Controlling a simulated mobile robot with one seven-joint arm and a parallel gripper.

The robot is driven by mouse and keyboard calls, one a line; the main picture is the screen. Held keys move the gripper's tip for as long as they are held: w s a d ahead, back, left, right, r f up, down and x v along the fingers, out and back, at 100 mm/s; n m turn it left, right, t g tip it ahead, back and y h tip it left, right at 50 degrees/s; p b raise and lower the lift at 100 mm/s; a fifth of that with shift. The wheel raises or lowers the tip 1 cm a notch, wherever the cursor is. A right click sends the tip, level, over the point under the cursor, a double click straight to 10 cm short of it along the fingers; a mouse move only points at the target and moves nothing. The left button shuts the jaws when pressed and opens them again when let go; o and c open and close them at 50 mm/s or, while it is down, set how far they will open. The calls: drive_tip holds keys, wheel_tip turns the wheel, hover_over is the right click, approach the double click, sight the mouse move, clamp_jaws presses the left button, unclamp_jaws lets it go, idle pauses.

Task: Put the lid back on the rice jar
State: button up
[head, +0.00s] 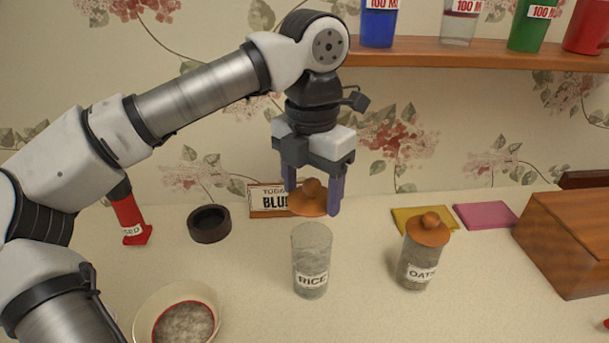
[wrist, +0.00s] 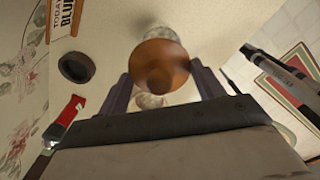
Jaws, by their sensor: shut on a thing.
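The rice jar (head: 311,262) is a clear glass cylinder labelled RICE, upright on the counter with its top open. Its brown-orange lid (head: 309,198) has a round knob and is held above the jar. My gripper (head: 314,196) points down and is shut on the lid, one finger on each side. A gap shows between the lid and the jar's rim. In the wrist view, the lid (wrist: 159,66) sits between my fingers and covers part of the jar (wrist: 157,33) behind it.
An oats jar (head: 421,250) with its own lid stands to the right. A bowl (head: 180,312) is at front left. A dark ring-shaped dish (head: 209,223) and a sign (head: 267,198) are behind. A wooden box (head: 573,240) is at right. A shelf (head: 470,54) with cups hangs above.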

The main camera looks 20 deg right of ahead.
drive_tip(key=shift+s+f+b, duration=0.2)
drive_tip(key=shift+f+b, duration=0.35)
drive_tip(key=shift+f, duration=0.2)
drive_tip(key=shift+w+f+b, duration=0.1)
drive_tip(key=shift+f+b, duration=1.65)
drive_tip(key=shift+f, duration=0.65)
drive_tip(key=shift+f, duration=0.15)
drive_tip(key=o, duration=1.2)
drive_tip(key=shift+r+p, duration=2.4)
drive_tip(key=shift+r, duration=1.1)
